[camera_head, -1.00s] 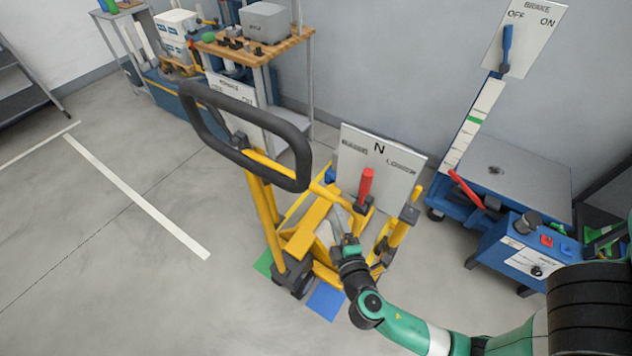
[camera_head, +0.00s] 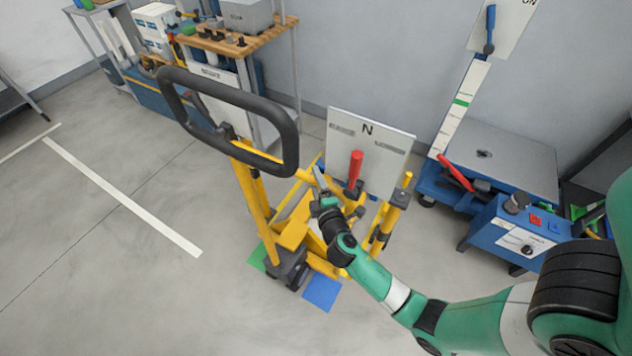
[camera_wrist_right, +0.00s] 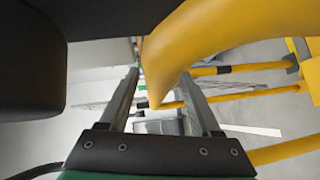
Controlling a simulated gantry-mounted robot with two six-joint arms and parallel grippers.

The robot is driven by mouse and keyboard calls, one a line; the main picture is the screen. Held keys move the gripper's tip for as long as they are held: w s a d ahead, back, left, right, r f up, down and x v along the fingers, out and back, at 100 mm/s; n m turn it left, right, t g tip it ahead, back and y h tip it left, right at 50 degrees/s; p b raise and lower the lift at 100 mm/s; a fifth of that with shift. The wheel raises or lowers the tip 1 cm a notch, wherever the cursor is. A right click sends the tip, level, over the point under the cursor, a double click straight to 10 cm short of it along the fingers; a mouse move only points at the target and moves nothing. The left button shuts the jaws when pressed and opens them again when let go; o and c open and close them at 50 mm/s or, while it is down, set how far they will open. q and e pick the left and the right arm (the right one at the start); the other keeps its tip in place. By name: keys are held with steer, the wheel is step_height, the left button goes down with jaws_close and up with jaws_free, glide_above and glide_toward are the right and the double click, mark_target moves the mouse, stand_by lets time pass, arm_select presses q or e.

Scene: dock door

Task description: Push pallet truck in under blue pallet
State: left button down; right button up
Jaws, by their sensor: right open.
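The yellow pallet truck (camera_head: 297,232) stands in the middle of the head view, with a black loop handle (camera_head: 232,108) at its upper left. A red lever (camera_head: 355,170) stands upright before its white panel marked N (camera_head: 369,150). My right gripper (camera_head: 318,178) is over the truck's frame, left of the red lever. In the right wrist view my right gripper (camera_wrist_right: 160,76) is open, with a thick yellow tube (camera_wrist_right: 195,38) close to its fingers; contact cannot be told. My left gripper is not in view. I cannot make out a blue pallet.
Green (camera_head: 257,257) and blue (camera_head: 321,293) floor patches lie by the truck's base. A blue lift cart (camera_head: 500,160) with a control box (camera_head: 515,240) stands at right. A wooden-topped bench (camera_head: 240,40) stands behind. The floor at left is clear, with white lines.

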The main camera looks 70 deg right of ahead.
jaws_close()
steer(key=shift+r, duration=0.1)
stand_by(1.2)
